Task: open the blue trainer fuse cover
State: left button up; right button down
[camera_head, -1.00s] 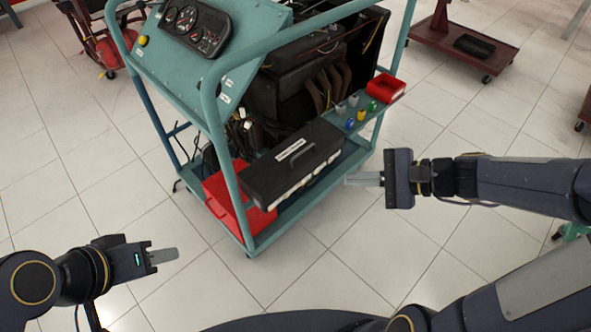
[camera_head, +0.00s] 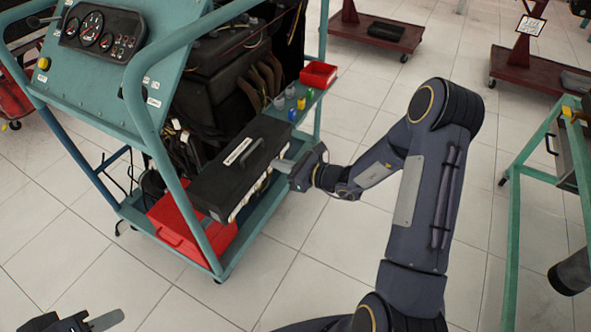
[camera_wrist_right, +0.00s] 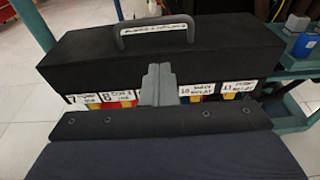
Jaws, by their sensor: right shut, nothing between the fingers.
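The blue trainer is the blue-green engine frame (camera_head: 133,95) at the left of the head view. My left gripper (camera_head: 105,320) is at the bottom left, partly cut off, away from the trainer.
Another green frame (camera_head: 513,240) stands at the right. The tiled floor in front is clear.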

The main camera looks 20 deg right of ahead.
aim_at(265, 153)
jog(key=shift+w+a+r, duration=0.3)
jog(key=shift+w+a, duration=0.2)
jog(key=shift+w, duration=0.15)
jog(key=shift+w+a+r, duration=0.35)
jog(key=shift+w+a, duration=0.15)
jog(key=shift+w, duration=0.2)
jog(key=shift+w+a+r, duration=0.3)
jog(key=shift+w+a, duration=0.2)
jog(key=shift+w, duration=0.15)
